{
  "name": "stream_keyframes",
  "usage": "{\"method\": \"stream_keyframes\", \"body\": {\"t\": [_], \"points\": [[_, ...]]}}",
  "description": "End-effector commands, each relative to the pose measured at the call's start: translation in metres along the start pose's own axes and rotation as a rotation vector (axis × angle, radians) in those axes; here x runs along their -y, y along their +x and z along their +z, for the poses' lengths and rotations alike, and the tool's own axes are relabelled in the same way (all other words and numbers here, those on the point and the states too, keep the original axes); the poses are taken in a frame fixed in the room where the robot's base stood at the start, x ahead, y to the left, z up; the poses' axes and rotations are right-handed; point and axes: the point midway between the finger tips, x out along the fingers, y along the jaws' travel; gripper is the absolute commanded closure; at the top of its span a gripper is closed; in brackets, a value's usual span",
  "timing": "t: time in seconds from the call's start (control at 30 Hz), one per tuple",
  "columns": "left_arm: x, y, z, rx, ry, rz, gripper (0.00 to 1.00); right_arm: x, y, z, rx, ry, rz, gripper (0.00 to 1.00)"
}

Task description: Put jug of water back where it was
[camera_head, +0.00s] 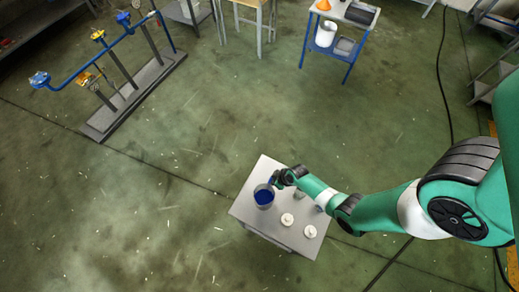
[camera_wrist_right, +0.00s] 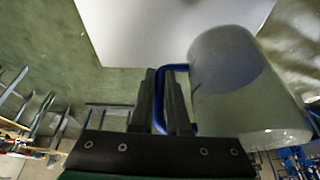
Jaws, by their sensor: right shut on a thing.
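The jug of water (camera_head: 264,198), a grey cup shape with blue inside, appears over the left part of the small grey table (camera_head: 262,172). My right gripper (camera_head: 276,181) is at the jug's upper right edge. In the right wrist view my right gripper (camera_wrist_right: 160,74) is shut on the jug's blue handle (camera_wrist_right: 159,112), and the jug's pale, translucent body (camera_wrist_right: 245,90) is just right of the fingers. I cannot tell whether the jug's base touches the tabletop. My left gripper is not in view.
Two white round objects (camera_head: 287,219) (camera_head: 310,231) are on the table's right half. Small grey items (camera_head: 299,195) are partly hidden by my right arm. A blue pipe stand (camera_head: 130,98) and a blue-framed cart (camera_head: 340,40) stand farther off. Much of the green floor is clear.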

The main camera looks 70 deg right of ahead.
Motion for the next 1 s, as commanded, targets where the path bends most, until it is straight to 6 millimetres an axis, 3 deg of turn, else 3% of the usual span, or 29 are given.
{"method": "stream_keyframes", "body": {"t": [0.37, 0.6, 0.8, 1.0], "points": [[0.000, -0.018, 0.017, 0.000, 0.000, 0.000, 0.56, 0.030, -0.017, 0.055, 0.001, 0.162, 0.066, 1.00], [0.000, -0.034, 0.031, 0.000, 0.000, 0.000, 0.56, 0.038, -0.055, 0.097, -0.007, 0.343, 0.144, 1.00], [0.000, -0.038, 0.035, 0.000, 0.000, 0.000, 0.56, 0.036, -0.081, 0.108, -0.021, 0.444, 0.187, 1.00], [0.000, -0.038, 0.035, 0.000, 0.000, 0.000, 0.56, 0.033, -0.081, 0.106, -0.024, 0.460, 0.192, 1.00]]}}
